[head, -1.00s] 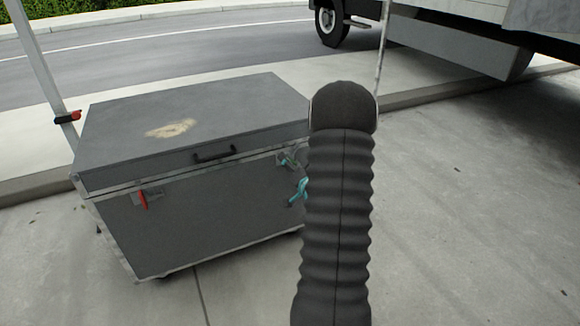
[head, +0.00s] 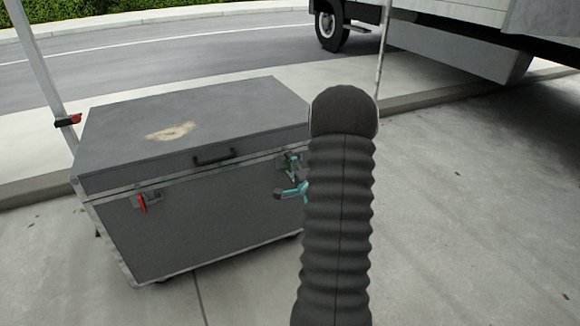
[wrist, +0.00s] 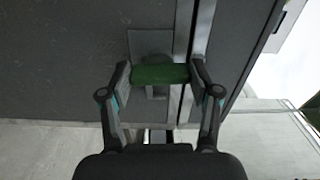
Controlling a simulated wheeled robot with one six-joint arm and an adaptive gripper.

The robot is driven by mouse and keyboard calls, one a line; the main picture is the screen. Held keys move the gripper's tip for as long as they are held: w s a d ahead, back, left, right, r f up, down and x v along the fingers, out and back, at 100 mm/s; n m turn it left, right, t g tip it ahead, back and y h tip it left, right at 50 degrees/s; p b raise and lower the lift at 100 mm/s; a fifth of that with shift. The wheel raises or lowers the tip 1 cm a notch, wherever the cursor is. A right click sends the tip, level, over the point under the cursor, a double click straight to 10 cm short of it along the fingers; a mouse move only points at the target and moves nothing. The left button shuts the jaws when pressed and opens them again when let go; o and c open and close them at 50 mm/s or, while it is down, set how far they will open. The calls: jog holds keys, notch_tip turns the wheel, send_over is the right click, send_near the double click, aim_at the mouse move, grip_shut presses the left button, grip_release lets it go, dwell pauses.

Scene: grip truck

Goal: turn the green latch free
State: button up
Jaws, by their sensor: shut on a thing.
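The green latch (wrist: 160,74) is a short green handle on a metal plate on the front of the grey case (head: 205,232). In the wrist view it lies level in the picture, reaching towards the metal seam of the lid. My gripper (wrist: 161,76) is shut on it, one finger at each end. In the head view my gripper (head: 290,192) shows as teal and grey parts beside the case's right latch plate. My dark ribbed arm hides the case's right end. The green handle is too small to make out clearly there.
A red latch (head: 142,203) sits on the case's left front, and a black carry handle (head: 214,157) is between the latches. A pale pole (head: 45,75) stands at the left. A truck (head: 455,45) is parked behind at the right. The pavement on the right is clear.

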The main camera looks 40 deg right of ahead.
jog(key=shift+m, duration=0.3)
dwell(0.4)
jog(key=o, duration=1.1)
jog(key=shift+o, duration=0.2)
jog(key=v, duration=1.2)
